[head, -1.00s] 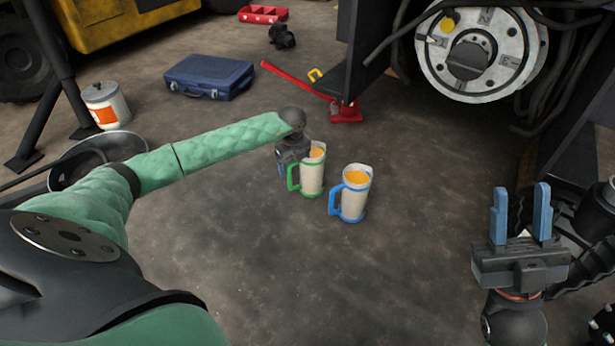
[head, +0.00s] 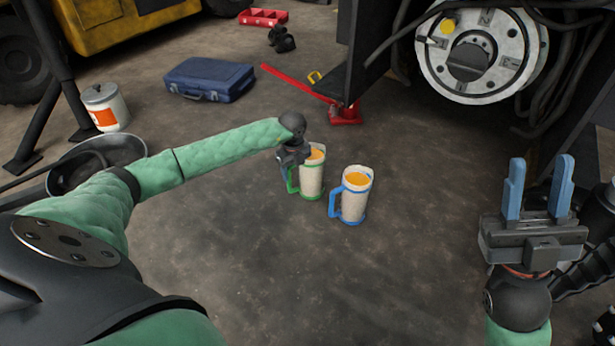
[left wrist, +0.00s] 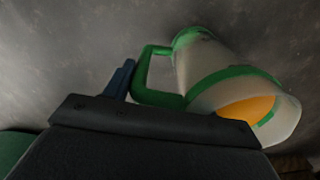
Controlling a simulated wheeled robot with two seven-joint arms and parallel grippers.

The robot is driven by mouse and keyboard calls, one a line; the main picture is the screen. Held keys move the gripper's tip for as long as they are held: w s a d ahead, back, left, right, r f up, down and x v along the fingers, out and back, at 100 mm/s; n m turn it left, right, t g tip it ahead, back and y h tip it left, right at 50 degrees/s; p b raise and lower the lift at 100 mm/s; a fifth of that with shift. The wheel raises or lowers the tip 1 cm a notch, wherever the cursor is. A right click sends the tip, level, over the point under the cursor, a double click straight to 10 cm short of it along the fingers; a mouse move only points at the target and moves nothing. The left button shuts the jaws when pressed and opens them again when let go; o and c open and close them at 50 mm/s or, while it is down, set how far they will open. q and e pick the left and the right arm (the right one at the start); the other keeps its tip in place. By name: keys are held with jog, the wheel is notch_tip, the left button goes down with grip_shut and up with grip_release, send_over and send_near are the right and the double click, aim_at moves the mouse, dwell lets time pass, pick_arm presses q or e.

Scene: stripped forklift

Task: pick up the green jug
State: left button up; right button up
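The green jug (head: 313,176) stands upright on the floor in the head view, pale with green bands, a green handle on its left and orange contents. In the left wrist view the jug (left wrist: 215,75) shows with its handle (left wrist: 148,75) toward my gripper. My left gripper (head: 288,174) points down at the handle side. One blue finger (left wrist: 121,80) shows right beside the handle; the other is hidden, so I cannot tell whether it grips. My right gripper (head: 538,190) is open and empty at the right, fingers up.
A similar jug with a blue handle (head: 354,196) stands close to the right of the green one. A red jack (head: 345,113), a blue toolbox (head: 209,79) and a white bucket (head: 106,108) stand farther back. The floor in front of the jugs is clear.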

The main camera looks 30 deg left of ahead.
pick_arm(q)
grip_shut()
jog(key=shift+r, duration=0.25)
